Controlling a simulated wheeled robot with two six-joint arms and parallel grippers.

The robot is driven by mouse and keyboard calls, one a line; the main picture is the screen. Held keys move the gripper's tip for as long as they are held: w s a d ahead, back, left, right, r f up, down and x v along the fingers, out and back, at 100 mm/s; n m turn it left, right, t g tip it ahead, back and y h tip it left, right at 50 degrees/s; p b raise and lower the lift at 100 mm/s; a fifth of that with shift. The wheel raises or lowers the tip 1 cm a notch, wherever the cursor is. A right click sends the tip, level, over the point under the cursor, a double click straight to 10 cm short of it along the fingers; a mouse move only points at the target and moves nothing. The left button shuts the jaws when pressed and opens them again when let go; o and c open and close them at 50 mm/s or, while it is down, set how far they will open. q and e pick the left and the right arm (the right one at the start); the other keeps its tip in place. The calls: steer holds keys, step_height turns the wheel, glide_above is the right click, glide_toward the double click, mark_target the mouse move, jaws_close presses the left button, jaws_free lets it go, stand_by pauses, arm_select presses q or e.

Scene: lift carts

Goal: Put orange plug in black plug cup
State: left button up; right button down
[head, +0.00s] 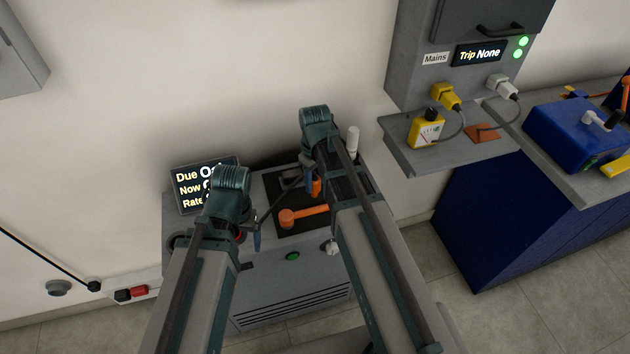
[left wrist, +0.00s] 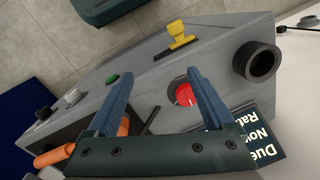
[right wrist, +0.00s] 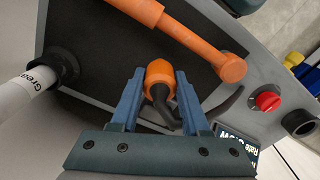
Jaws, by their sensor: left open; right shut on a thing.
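The orange plug (right wrist: 159,72) with its dark cable sits between the fingers of my right gripper (right wrist: 161,78) in the right wrist view, just above the black mat. In the head view it is partly hidden by the right arm (head: 316,187). The black plug cup (left wrist: 258,63) is an empty round socket at the end of the grey cart top in the left wrist view. It also shows at the right in the right wrist view (right wrist: 299,123). My left gripper (left wrist: 161,75) is open and empty above the cart top, near the red button.
An orange handled tool (head: 303,216) lies on the black mat (right wrist: 100,55). A white grease tube (right wrist: 28,88) stands in a dark holder. A red button (left wrist: 185,94), a yellow switch (left wrist: 179,37) and a display (head: 188,190) are near the cup.

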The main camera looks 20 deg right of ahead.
step_height(320, 180, up, 7)
steer(key=p, duration=0.6)
steer(key=shift+r, duration=0.2)
